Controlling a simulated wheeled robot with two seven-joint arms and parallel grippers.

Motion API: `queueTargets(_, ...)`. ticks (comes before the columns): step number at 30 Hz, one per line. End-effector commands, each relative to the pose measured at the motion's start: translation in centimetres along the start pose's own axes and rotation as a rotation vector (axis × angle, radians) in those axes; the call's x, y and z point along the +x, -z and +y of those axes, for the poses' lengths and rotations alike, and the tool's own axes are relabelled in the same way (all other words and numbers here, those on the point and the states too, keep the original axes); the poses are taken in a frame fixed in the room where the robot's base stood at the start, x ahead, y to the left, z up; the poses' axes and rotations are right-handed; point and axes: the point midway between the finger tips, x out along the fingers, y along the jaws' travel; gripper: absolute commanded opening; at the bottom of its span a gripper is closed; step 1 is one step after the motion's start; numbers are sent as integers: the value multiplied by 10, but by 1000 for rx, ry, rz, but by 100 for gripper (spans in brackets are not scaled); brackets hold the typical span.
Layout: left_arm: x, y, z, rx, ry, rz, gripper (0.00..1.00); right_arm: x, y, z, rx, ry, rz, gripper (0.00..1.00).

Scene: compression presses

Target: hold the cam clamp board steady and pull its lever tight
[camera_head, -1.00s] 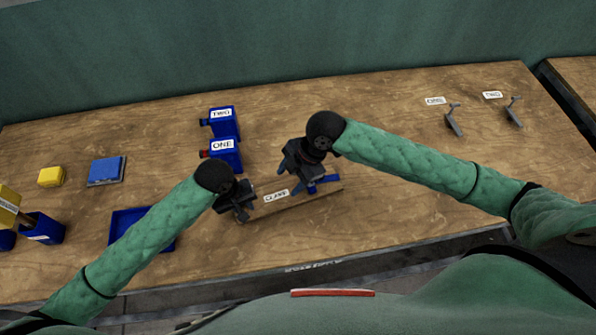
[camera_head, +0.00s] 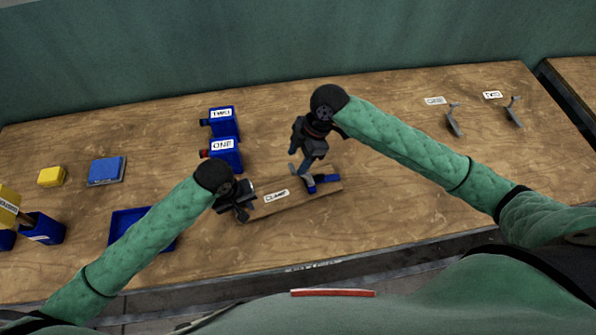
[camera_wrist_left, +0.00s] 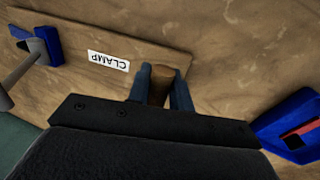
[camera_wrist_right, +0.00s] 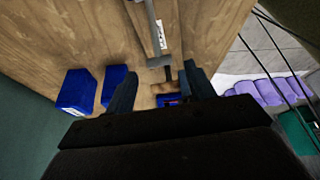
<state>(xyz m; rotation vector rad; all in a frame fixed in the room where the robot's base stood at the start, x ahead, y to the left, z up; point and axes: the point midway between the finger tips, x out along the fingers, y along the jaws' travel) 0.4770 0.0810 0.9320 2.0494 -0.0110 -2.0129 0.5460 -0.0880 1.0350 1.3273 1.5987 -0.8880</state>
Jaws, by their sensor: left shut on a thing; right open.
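The wooden clamp board (camera_head: 297,205) lies on the table with a white CLAMP label (camera_head: 276,196). It also shows in the left wrist view (camera_wrist_left: 75,30). A blue clamp (camera_head: 325,184) is at its right end, and its grey lever (camera_head: 303,173) stands up at a slant, also in the left wrist view (camera_wrist_left: 22,64). My left gripper (camera_head: 241,213) is shut on a brown wooden grip (camera_wrist_left: 160,84) at the board's left end. My right gripper (camera_head: 304,162) is open above the clamp; in the right wrist view its fingers (camera_wrist_right: 160,88) are apart with nothing clearly between them.
Blue presses labelled ONE (camera_head: 225,154) and TWO (camera_head: 223,122) stand behind the board. A blue tray (camera_head: 125,219), blue block (camera_head: 106,171) and yellow block (camera_head: 51,176) are left. Two grey levers (camera_head: 454,122) (camera_head: 514,112) lie back right. The table between is clear.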

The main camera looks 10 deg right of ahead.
Motion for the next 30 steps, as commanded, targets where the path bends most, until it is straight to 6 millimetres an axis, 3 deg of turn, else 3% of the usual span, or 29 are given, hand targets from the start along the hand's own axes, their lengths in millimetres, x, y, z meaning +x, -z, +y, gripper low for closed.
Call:
queueTargets(15, 0, 0, 0, 0, 0, 0, 0, 58, 0, 0, 0, 1, 0, 55)
queueTargets(30, 0, 0, 0, 0, 0, 0, 0, 67, 0, 0, 0, 0, 0, 55)
